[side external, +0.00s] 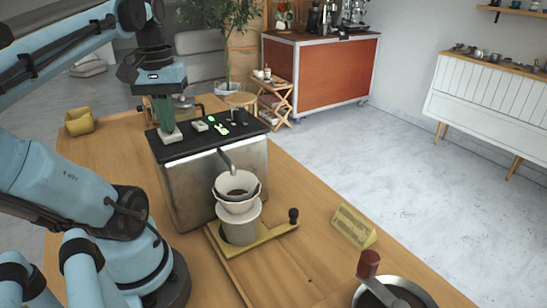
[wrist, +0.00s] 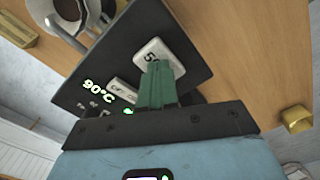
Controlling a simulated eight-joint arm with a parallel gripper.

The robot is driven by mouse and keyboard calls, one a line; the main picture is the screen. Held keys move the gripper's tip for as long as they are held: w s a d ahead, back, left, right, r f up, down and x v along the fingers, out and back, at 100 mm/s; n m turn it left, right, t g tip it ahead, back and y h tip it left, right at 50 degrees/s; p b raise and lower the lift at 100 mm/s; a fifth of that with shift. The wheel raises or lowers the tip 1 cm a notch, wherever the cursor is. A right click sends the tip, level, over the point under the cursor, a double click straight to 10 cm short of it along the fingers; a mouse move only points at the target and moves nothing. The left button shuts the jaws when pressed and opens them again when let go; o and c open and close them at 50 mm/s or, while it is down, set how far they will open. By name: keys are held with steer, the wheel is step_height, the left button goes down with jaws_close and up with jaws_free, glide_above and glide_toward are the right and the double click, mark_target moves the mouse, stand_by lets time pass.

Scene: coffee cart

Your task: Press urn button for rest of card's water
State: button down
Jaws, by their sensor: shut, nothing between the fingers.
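The urn (side external: 190,190) is a metal box with a black top panel, which also shows in the wrist view (wrist: 195,45). My gripper (side external: 168,128) is shut and empty, pointing down at the panel. Its green fingertips (wrist: 160,65) are over a large white button (wrist: 168,52) marked with a "5", the rest of the label hidden. They look to be touching it. A smaller white button (wrist: 122,90) lies beside it, near a green "90°C" display (wrist: 98,91). The spout (side external: 226,158) hangs over a white dripper (side external: 237,203) with dark grounds. The card (side external: 354,226) stands on the table, its text unreadable.
The dripper sits on a pale vessel (side external: 240,230) on a yellow stand (side external: 270,236) with a black knob. A grinder with a red-brown knob (side external: 369,263) is at the front right. A yellow block (side external: 79,121) is at the far left. The wooden table (side external: 300,262) is partly clear.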

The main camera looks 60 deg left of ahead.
steer(key=shift+f, duration=0.25)
steer(key=shift+r, duration=1.05)
steer(key=shift+f, duration=0.95)
stand_by(1.7)
steer(key=shift+r, duration=0.95)
steer(key=shift+r, duration=0.1)
stand_by(1.1)
